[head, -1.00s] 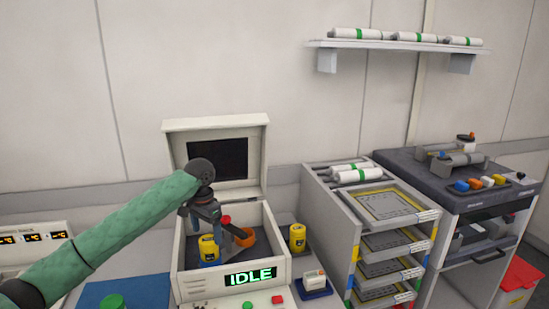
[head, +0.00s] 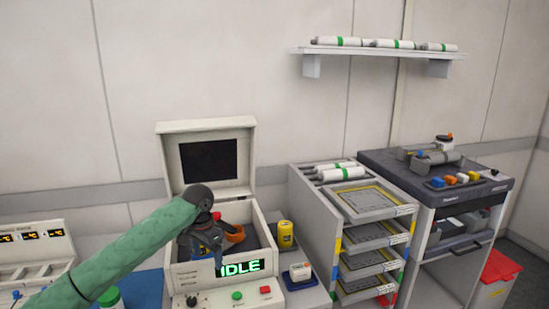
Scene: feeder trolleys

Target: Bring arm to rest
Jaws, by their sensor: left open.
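My left arm, in a green sleeve, reaches in from the left. My left gripper (head: 213,262) is open and points down at the front of a cream box with a raised lid (head: 245,162). Its dark fingers overlap the left end of the lit "IDLE" display (head: 243,267). An orange ring-like part (head: 236,234) and a small red part show inside the box. A bit of yellow shows behind the gripper, mostly hidden; I cannot tell whether the fingers touch it. My right gripper is out of view.
A yellow can (head: 286,235) stands right of the box, behind a small white-topped block (head: 299,271). A tray rack (head: 313,215) and a dark-topped trolley (head: 385,165) stand further right. A red bin (head: 498,268) is at far right. A blue mat (head: 142,288) lies left of the box.

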